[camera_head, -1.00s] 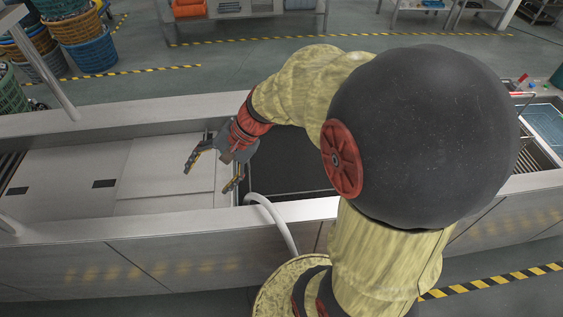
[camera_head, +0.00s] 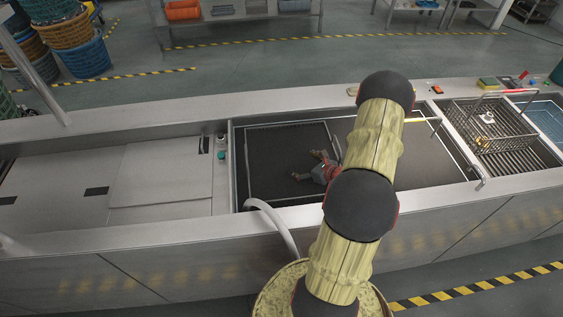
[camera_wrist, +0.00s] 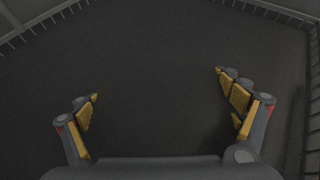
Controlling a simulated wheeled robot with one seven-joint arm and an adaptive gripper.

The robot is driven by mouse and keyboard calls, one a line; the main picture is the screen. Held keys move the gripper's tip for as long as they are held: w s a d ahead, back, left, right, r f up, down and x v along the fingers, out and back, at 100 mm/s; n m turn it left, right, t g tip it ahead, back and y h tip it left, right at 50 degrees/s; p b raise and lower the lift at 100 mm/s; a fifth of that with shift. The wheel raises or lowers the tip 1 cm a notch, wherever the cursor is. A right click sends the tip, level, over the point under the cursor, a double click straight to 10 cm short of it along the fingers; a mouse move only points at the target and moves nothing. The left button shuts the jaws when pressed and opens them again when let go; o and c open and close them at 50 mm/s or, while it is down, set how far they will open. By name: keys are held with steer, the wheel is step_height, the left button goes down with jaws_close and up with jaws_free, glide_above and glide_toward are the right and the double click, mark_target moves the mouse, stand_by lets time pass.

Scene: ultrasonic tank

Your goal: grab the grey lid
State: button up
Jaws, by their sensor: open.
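A flat light-grey panel that looks like the grey lid (camera_head: 165,172) lies on the left part of the long steel counter. It has a dark slot-like mark (camera_head: 204,145) near its far right corner. My gripper (camera_head: 306,166) is to the right of it, over a dark basin (camera_head: 270,180), and apart from it. In the wrist view my gripper (camera_wrist: 157,84) is open, with nothing between its fingers. Below it is only a dark mesh-like floor with a raised rim. The lid is not in the wrist view.
Small fittings (camera_head: 221,145) stand right of the lid. A wire basket (camera_head: 490,125) sits at the right. A metal post (camera_head: 42,82) rises at the left.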

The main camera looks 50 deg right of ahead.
steer(key=shift+d+f, duration=0.25)
steer(key=shift+f, duration=0.25)
steer(key=b, duration=0.2)
glide_toward(282, 158)
steer(key=shift+w+d+f, duration=0.2)
steer(key=shift+w+f, duration=0.8)
steer(key=shift+w, duration=0.05)
steer(key=b+x, duration=0.1)
steer(key=x, duration=0.4)
steer(key=shift+w+b, duration=0.35)
steer(key=shift+w, duration=0.4)
steer(key=shift+c, duration=0.9)
steer(key=c, duration=1.7)
